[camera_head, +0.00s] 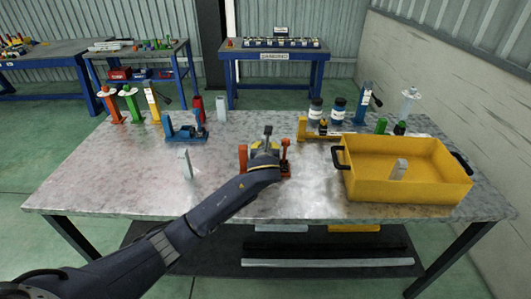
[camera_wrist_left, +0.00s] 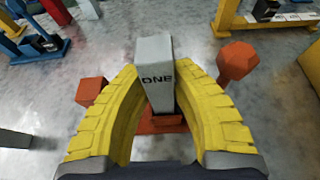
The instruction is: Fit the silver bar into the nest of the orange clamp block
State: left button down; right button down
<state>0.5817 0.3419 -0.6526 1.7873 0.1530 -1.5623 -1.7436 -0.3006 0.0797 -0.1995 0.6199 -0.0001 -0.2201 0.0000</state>
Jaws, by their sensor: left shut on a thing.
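My left gripper (camera_head: 264,149) is shut on a silver bar (camera_wrist_left: 153,52) marked "ONE"; its yellow fingers press both sides in the left wrist view. The bar stands roughly upright between them. The orange clamp block (camera_head: 285,163) is on the table directly under my gripper, largely hidden by the wrist in the head view. In the left wrist view its orange base (camera_wrist_left: 160,125) shows below the bar, with a square post on the left and a faceted knob (camera_wrist_left: 237,62) on the right. I cannot tell whether the bar's lower end touches the nest. My right gripper is not in view.
Other silver bars stand on the table (camera_head: 110,170) at the left (camera_head: 185,163) and back (camera_head: 222,108), and one in the yellow bin (camera_head: 420,190). A blue clamp (camera_head: 185,132) stands behind left. Bottles and clamps line the back. The front left is clear.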

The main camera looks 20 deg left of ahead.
pick_arm(q)
jog(key=shift+f, duration=0.85)
jog(key=c, duration=1.2)
grip_release()
jog(key=shift+f, duration=0.15)
jog(key=shift+r, duration=0.2)
jog(key=v, duration=1.2)
